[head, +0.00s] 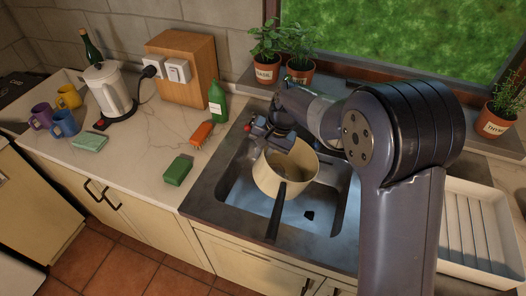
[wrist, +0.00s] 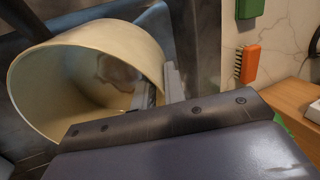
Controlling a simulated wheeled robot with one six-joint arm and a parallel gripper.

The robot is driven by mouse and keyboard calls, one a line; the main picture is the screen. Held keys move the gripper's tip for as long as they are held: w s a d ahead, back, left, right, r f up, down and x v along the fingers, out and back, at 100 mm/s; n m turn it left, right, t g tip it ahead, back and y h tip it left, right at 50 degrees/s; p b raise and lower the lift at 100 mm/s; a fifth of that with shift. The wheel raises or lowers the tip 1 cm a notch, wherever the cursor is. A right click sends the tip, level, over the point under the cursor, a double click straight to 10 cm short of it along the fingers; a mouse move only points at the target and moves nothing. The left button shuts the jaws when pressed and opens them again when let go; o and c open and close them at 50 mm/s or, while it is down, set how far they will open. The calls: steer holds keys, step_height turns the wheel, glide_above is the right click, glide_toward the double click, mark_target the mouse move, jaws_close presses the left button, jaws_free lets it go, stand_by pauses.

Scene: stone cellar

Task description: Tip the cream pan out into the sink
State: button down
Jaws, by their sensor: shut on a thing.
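The cream pan (head: 264,176) is over the sink (head: 196,205), its dark handle (head: 277,212) pointing toward the front edge. My gripper (head: 283,145) is at the pan's far rim and shut on it. In the wrist view the fingers (wrist: 158,92) pinch the wall of the pan (wrist: 35,85), one inside and one outside. The pan's mouth faces up and somewhat to one side; how far it tilts is hard to judge. A brownish patch shows inside; I cannot tell whether it is liquid or residue. A small dark patch (head: 308,215) lies in the blue-looking basin.
Left of the sink are a green sponge (head: 177,170), an orange brush (head: 201,133) and a green bottle (head: 217,102). Potted herbs (head: 266,70) stand on the sill behind. A white draining rack (head: 475,235) is at right. My arm hides the sink's right side.

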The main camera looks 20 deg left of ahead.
steer(key=shift+s+a+f+t+h, duration=0.1)
steer(key=shift+f+t+h, duration=0.1)
steer(key=shift+h, duration=0.25)
steer(key=shift+a+f+t+h, duration=0.1)
steer(key=shift+f+h, duration=0.05)
steer(key=shift+h, duration=0.3)
steer(key=shift+f+t+h, duration=0.3)
steer(key=shift+h, duration=0.6)
steer(key=shift+s, duration=0.1)
